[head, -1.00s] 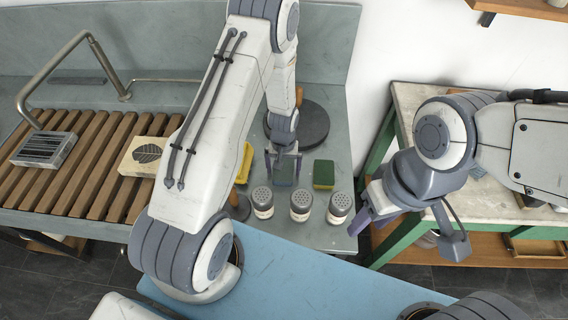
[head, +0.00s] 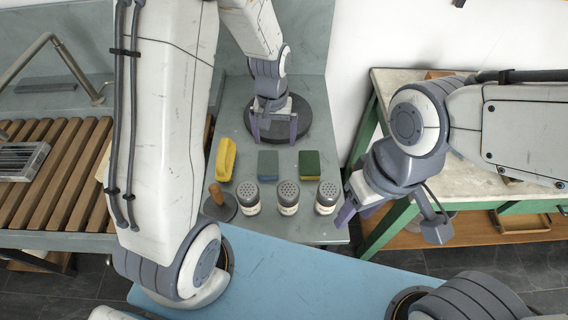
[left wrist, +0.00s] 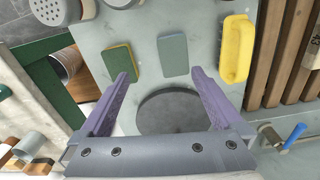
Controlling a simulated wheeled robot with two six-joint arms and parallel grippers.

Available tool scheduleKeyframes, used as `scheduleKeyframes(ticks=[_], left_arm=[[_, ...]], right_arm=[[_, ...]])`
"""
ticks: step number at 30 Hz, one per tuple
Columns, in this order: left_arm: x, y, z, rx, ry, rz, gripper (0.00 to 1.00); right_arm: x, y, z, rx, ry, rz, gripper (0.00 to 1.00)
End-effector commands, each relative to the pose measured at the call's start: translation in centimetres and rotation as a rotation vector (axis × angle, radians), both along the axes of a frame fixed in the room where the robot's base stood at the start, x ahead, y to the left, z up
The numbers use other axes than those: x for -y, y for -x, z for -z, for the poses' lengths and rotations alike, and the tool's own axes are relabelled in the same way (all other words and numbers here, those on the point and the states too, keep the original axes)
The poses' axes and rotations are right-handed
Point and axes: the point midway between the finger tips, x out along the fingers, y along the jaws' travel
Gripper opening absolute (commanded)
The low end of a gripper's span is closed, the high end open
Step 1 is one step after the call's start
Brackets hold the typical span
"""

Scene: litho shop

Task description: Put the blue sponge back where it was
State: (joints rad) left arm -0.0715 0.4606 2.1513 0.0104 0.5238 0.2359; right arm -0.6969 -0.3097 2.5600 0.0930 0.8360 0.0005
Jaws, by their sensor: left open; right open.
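The blue sponge (head: 268,165) lies flat on the grey counter, between a yellow brush-like item and a green sponge. It also shows in the left wrist view (left wrist: 173,55), ahead of the fingertips. My left gripper (head: 272,140) is open and empty, just behind the blue sponge and apart from it, over a dark round disc. In the left wrist view its purple fingers (left wrist: 160,75) are spread wide with nothing between them. My right gripper (head: 392,222) is open and empty, off to the right by the shakers.
The yellow item (head: 226,158) and green-and-yellow sponge (head: 309,165) flank the blue sponge. Shakers (head: 288,196) and a wooden-handled tool (head: 220,203) stand in front. The round disc (head: 300,112) is behind. A slatted wooden rack (head: 68,165) is left; a green-framed table (head: 480,185) is right.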

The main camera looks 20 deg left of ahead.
Motion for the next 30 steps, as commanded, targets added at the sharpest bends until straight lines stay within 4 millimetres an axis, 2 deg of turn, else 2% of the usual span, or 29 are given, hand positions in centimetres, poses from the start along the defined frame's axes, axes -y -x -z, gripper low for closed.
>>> scheduleKeyframes(ticks=[1,3,6,9,12,15,20,30], left_arm=[[2.2,1.3,-2.1,0.016,0.006,0.077,1.0],[5.1,4.0,-4.7,0.021,0.015,0.195,1.0],[8.3,8.8,-8.0,0.029,0.03,0.375,1.0],[10.2,13.6,-10.3,0.033,0.047,0.541,1.0],[10.9,17.6,-11.6,0.035,0.062,0.672,1.0],[11.0,20.2,-12.2,0.035,0.072,0.76,1.0],[11.1,21.7,-12.4,0.032,0.078,0.813,1.0],[11.1,21.6,-12.4,0.032,0.078,0.81,1.0]], right_arm=[[0.0,0.0,0.0,0.0,0.0,0.0,0.48],[0.0,0.0,0.0,0.0,0.0,0.0,0.48],[0.0,0.0,0.0,0.0,0.0,0.0,0.48],[0.0,0.0,0.0,0.0,0.0,0.0,0.48],[0.0,0.0,0.0,0.0,0.0,0.0,0.48],[0.0,0.0,0.0,0.0,0.0,0.0,0.48],[0.0,0.0,0.0,0.0,0.0,0.0,0.48],[0.0,0.0,0.0,0.0,0.0,0.0,0.48]])
